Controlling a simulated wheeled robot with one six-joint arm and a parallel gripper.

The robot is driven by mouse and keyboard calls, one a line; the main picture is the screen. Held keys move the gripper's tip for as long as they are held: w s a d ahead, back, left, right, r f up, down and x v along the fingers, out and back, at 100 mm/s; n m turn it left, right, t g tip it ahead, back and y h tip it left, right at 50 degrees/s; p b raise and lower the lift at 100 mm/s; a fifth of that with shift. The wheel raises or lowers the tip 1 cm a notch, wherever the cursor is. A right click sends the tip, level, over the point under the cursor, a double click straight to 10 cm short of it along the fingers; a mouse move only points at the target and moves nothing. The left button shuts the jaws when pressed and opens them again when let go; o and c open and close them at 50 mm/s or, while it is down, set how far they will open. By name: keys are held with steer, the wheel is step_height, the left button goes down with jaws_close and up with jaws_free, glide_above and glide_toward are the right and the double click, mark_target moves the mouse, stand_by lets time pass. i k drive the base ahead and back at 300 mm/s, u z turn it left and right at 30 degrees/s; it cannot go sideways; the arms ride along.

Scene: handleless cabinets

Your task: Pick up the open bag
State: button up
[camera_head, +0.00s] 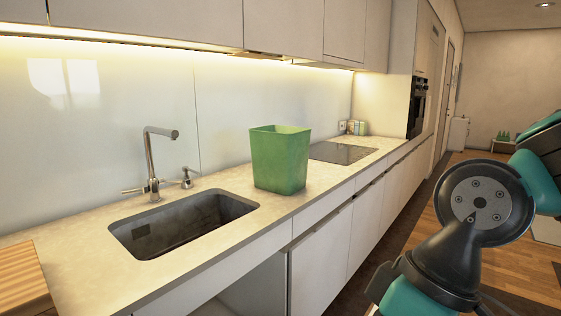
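A green, open-topped container (280,160) stands upright on the kitchen counter, between the sink and the cooktop. It is the only thing in view that resembles the open bag; its sides look stiff and its top is open. My arm shows at the right, in front of the cabinets and floor, apart from the green container. My gripper is not in this view.
The counter (105,270) holds a sink (180,225) with a tall faucet (152,165), a wooden board (22,280) at the near left and a black cooktop (340,152). Upper cabinets (285,25) hang above. Wooden floor lies open at the right.

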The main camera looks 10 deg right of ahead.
mark_target(279, 153)
steer(key=k, duration=0.3)
steer(key=z, duration=1.15)
steer(key=i, duration=4.45)
steer(key=u, duration=3.45)
